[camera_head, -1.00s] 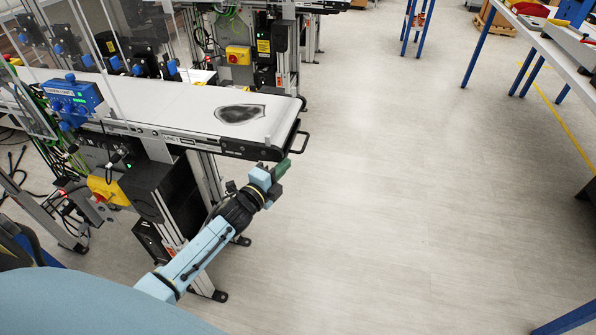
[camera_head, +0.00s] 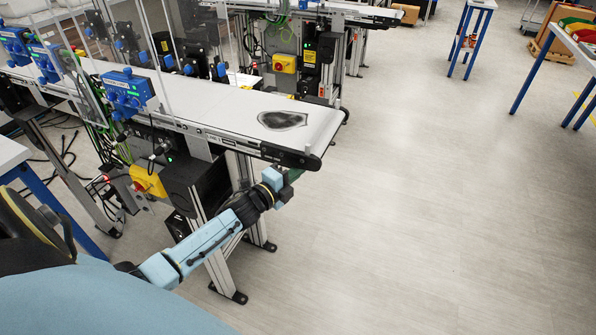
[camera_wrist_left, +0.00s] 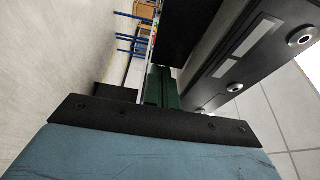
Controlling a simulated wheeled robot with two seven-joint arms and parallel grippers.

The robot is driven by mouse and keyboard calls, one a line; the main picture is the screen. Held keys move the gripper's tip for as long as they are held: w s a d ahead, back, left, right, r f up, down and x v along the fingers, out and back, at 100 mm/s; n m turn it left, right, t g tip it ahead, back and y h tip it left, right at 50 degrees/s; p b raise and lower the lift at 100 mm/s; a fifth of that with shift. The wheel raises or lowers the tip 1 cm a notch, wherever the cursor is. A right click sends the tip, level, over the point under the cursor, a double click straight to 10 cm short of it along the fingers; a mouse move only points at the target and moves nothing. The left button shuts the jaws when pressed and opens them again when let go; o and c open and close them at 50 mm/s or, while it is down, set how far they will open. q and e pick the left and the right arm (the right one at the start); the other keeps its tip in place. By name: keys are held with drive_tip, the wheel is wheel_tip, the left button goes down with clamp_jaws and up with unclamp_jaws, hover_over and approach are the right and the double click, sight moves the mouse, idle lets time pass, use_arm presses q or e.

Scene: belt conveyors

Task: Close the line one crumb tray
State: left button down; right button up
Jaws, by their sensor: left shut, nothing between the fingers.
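The line one conveyor (camera_head: 230,110) has a white belt with a dark patch (camera_head: 283,120) near its free end. No tray handle shows past its black end (camera_head: 312,161), and I cannot clearly make out the crumb tray under it. My left gripper (camera_head: 292,176) is just below that end, shut and empty, partly hidden behind its own wrist. In the left wrist view its dark green fingers (camera_wrist_left: 160,88) are together, beside the black conveyor side (camera_wrist_left: 250,60) with its round bolts. A dark block (camera_wrist_left: 186,28) lies beyond the fingertips. My right gripper is not in view.
Blue control boxes (camera_head: 127,92) sit along the conveyor's near side, with a yellow switch box (camera_head: 148,181) below. Conveyor legs (camera_head: 222,270) stand close to my left arm. Blue-legged tables (camera_head: 466,40) are at the back right. The floor to the right is clear.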

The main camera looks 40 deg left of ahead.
use_arm(q)
drive_tip(key=s+d, duration=0.3)
drive_tip(key=s, duration=0.6)
drive_tip(key=s+d+f+n+g+y, duration=0.1)
drive_tip(key=s+f+n+g, duration=0.3)
drive_tip(key=f, duration=0.6)
drive_tip(key=s+f+n+g+y, duration=0.1)
drive_tip(key=s+f+n+g, duration=0.15)
drive_tip(key=s+f, duration=0.55)
drive_tip(key=s+d+f+n+g+y, duration=0.15)
drive_tip(key=s+f+n, duration=0.25)
drive_tip(key=f, duration=0.8)
drive_tip(key=s+d+f+n+g, duration=0.2)
drive_tip(key=s+f+g, duration=0.1)
drive_tip(key=s, duration=0.5)
drive_tip(key=s+d+f+n+g+b, duration=0.1)
drive_tip(key=s+d+f+n+g, duration=0.1)
drive_tip(key=s+f, duration=0.3)
drive_tip(key=s+d+f+n+g, duration=0.2)
drive_tip(key=s+f, duration=0.3)
drive_tip(key=s, duration=0.7)
drive_tip(key=shift+n+g+h+b, duration=0.35)
drive_tip(key=shift+g+h, duration=0.1)
drive_tip(key=shift+g, duration=0.45)
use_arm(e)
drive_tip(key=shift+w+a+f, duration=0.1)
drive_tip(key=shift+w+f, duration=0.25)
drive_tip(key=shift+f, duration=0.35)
